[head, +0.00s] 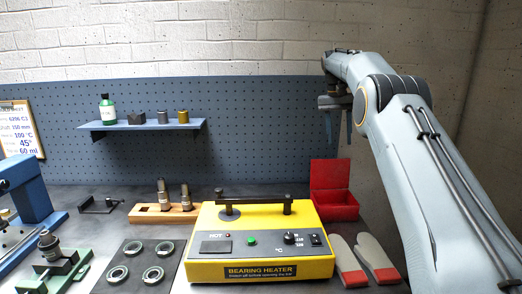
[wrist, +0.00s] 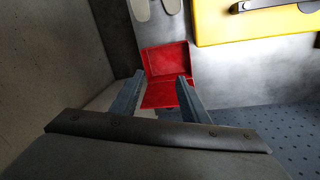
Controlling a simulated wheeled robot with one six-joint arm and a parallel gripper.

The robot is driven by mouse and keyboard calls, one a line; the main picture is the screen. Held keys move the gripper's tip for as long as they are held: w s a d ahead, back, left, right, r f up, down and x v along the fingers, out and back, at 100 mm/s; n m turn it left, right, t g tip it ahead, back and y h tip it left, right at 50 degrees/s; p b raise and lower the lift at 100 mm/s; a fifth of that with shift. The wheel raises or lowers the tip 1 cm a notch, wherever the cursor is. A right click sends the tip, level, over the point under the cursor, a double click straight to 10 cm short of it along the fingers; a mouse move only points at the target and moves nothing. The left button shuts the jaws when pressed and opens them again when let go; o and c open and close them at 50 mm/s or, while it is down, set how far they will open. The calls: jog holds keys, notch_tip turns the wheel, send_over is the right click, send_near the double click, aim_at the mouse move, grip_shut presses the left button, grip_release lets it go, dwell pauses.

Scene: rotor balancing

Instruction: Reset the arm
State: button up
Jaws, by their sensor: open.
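My arm rises along the right side of the head view and bends over at the top. My gripper (head: 342,128) hangs there with its fingers pointing down, in front of the wall and above the red box (head: 334,205). In the wrist view the two fingers of my gripper (wrist: 158,95) stand apart with nothing between them. The open red box (wrist: 165,60) shows beyond and between the fingertips, well below them.
A yellow bearing heater (head: 260,245) stands mid-bench, with gloves (head: 365,262) to its right. Bearing rings (head: 140,262) lie on a dark mat at left. A wooden block (head: 160,213) holds tools. A blue shelf (head: 142,126) carries a green bottle (head: 107,110).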

jog(key=s+a+f+n+t+y, duration=0.1)
jog(key=s+a+f, duration=0.35)
jog(key=s, duration=0.95)
jog(key=s+a+f+n+t, duration=0.1)
jog(key=s+f, duration=0.6)
jog(key=s, duration=0.7)
jog(key=s+a+f+n+t+y, duration=0.1)
jog(key=s+a+f+n, duration=0.15)
jog(key=s+f, duration=0.7)
jog(key=s+f+g+b, duration=0.2)
jog(key=s+f+b, duration=0.3)
jog(key=f+b, duration=0.3)
jog(key=shift+s+a+m+b, duration=0.25)
jog(key=shift+m+b, duration=0.2)
jog(key=shift+b, duration=0.6)
jog(key=shift+c, duration=0.3)
